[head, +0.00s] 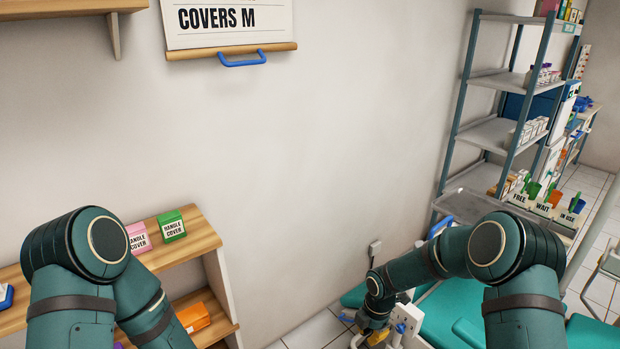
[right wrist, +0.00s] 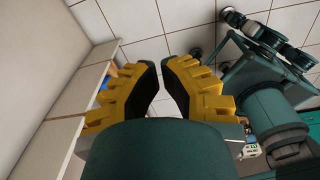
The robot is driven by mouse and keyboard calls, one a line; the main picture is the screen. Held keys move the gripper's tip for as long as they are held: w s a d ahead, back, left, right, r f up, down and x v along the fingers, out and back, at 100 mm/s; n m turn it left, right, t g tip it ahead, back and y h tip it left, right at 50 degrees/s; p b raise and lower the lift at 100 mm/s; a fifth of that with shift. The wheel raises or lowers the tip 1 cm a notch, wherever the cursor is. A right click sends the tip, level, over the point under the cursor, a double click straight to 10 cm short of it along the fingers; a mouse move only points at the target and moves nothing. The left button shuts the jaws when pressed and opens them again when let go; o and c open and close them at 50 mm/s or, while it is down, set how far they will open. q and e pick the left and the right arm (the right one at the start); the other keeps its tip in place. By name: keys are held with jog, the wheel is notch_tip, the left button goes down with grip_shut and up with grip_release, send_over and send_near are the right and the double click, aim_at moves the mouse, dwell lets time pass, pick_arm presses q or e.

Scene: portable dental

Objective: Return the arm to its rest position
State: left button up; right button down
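My right arm (head: 460,255) comes in from the lower right of the head view, bends at the elbow and reaches left and down. Its yellow right gripper (head: 376,336) is low in the picture, partly hidden by a white fitting beside the teal chair. In the right wrist view the right gripper (right wrist: 159,80) has two yellow fingers with black pads. A gap shows between them, with floor visible through it and nothing held. My left arm (head: 95,245) is bent at the lower left of the head view. Its gripper is out of the picture.
A wooden shelf (head: 193,230) at left bears a pink box (head: 137,238) and a green box (head: 171,226), with an orange box (head: 194,318) below. A teal chair (head: 455,308) stands lower right. A metal rack (head: 490,133) stands at right. The wall between is mostly bare.

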jog(key=s+a+f+m+t+y, duration=0.1)
jog(key=s+a+m, duration=0.1)
jog(key=s+m, duration=0.8)
jog(key=s+a+f+m+y, duration=0.1)
jog(key=s+a+m+y, duration=0.1)
jog(key=s+m, duration=0.9)
jog(key=a+m, duration=0.1)
jog(key=m, duration=0.4)
jog(key=shift+a+f+t, duration=0.2)
jog(key=shift+t, duration=0.2)
